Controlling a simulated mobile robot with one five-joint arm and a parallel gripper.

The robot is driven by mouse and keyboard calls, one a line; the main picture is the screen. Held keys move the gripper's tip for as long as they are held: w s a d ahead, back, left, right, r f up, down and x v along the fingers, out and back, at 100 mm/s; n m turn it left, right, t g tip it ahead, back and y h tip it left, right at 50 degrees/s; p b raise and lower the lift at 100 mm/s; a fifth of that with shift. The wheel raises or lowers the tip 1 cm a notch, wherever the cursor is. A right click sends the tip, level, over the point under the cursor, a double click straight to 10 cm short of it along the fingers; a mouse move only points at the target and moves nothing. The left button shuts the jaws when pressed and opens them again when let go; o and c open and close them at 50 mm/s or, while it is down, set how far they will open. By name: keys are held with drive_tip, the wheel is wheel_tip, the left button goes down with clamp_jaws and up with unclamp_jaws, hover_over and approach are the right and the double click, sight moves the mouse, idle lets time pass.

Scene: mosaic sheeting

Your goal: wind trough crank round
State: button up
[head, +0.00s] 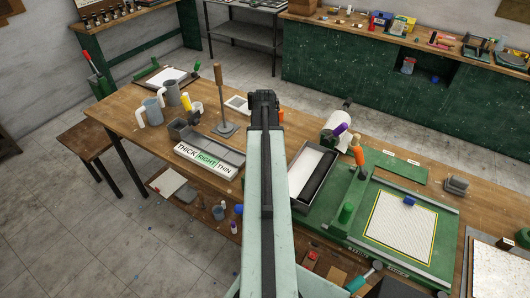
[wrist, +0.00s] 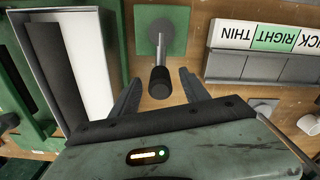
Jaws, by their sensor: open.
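In the wrist view a dark cylindrical knob (wrist: 160,82) stands on a thin stem over a grey disc on a green square plate (wrist: 146,14); it looks like the crank. My gripper (wrist: 158,92) is open, its fingers on either side of the knob in the picture. Whether they are level with it I cannot tell; no touching shows. In the head view my gripper (head: 264,97) is seen end-on beyond my pale arm, and the crank is hidden behind that arm. A grey trough with white inside and a black bar (head: 317,178) lies to its right, also in the wrist view (wrist: 98,60).
A grey tray marked THICK, RIGHT, THIN (head: 205,160) lies left of my arm. A tall wooden-handled stand (head: 222,102) is behind it. A green press bed with a white sheet (head: 400,225) and an orange-handled post (head: 358,152) stand at the right.

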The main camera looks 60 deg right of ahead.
drive_tip(key=shift+f+b, duration=0.3)
drive_tip(key=shift+f, duration=0.6)
drive_tip(key=shift+r, duration=0.1)
clamp_jaws()
drive_tip(key=shift+w, duration=0.3)
drive_tip(key=w+a, duration=0.6)
